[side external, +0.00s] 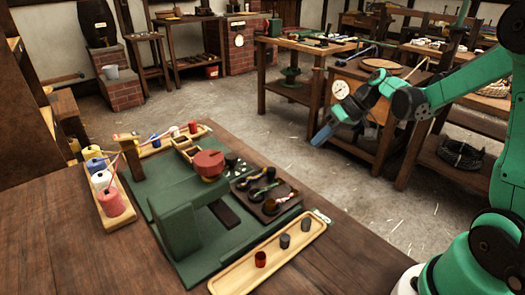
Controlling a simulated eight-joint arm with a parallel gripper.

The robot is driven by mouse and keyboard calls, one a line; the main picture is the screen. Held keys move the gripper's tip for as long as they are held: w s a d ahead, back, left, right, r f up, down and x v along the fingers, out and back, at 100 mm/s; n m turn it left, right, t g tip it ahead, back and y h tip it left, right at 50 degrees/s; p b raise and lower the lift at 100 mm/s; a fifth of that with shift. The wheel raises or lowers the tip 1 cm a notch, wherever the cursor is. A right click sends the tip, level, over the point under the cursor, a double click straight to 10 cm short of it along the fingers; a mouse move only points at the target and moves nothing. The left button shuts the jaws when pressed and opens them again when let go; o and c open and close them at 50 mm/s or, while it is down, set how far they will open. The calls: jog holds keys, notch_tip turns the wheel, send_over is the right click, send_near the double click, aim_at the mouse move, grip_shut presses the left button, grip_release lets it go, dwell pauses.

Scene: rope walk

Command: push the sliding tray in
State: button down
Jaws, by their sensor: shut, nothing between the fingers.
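A green machine (178,219) with a red round top (208,163) stands on a green baseboard on the wooden table. A dark brown tray (291,207) holding several dark hooks or knobs lies on the right of the baseboard; it looks like the sliding tray, but I cannot tell for certain. A dark bar (226,213) lies beside the green block. My gripper (316,142) is shut and empty, its blue-grey fingers pointing down and left. It appears above and right of the dark tray in the picture, clearly apart from it.
A long light wooden tray (226,287) with small red and grey cylinders lies along the near right edge. Another light rack (121,221) holds colored spools at left. A small box (188,148) stands at the back. The table's front left is bare.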

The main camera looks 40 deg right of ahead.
aim_at(249, 194)
jog(key=w+a+f, duration=0.1)
jog(key=f, duration=0.1)
jog(key=w+a+f, duration=0.1)
jog(key=a, duration=0.1)
jog(key=w+a+f, duration=0.1)
jog(key=a+f, duration=0.1)
jog(key=shift+w+a+f, duration=0.2)
jog(key=shift+f, duration=0.1)
jog(key=shift+w+a, duration=0.15)
jog(key=shift+a, duration=0.55)
jog(key=a, duration=1)
jog(key=shift+a, duration=0.25)
